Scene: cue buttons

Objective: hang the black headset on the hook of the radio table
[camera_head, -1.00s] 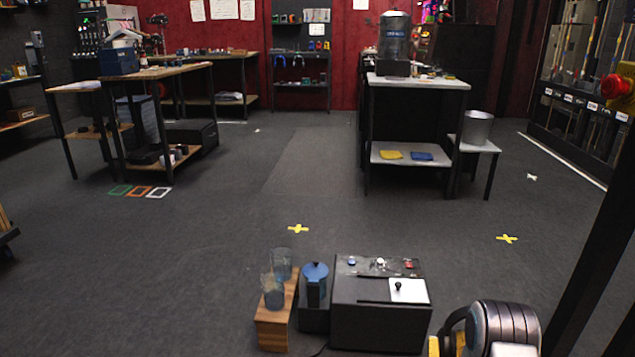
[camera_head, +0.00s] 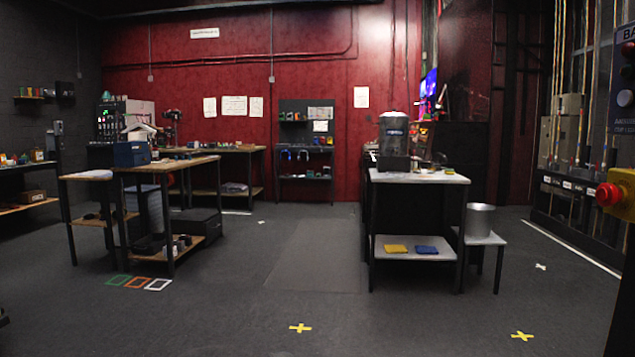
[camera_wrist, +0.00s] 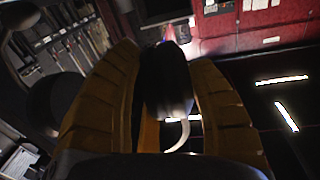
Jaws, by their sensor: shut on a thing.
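In the wrist view my gripper (camera_wrist: 165,62) has its two yellow fingers closed on a dark rounded thing, which looks like the black headset (camera_wrist: 168,88). A pale curved strip shows just below it. The headset's full shape is hidden by the fingers and shadow. My gripper is outside the head view. I cannot make out a hook in either view, and I cannot tell which table is the radio table.
A white-topped table (camera_head: 420,178) with a dispenser (camera_head: 394,137) stands at centre right, a bucket (camera_head: 480,220) beside it. A wooden-topped table (camera_head: 190,162) stands at left. The floor between them (camera_head: 310,250) is clear. A red button (camera_head: 609,194) is at the right edge.

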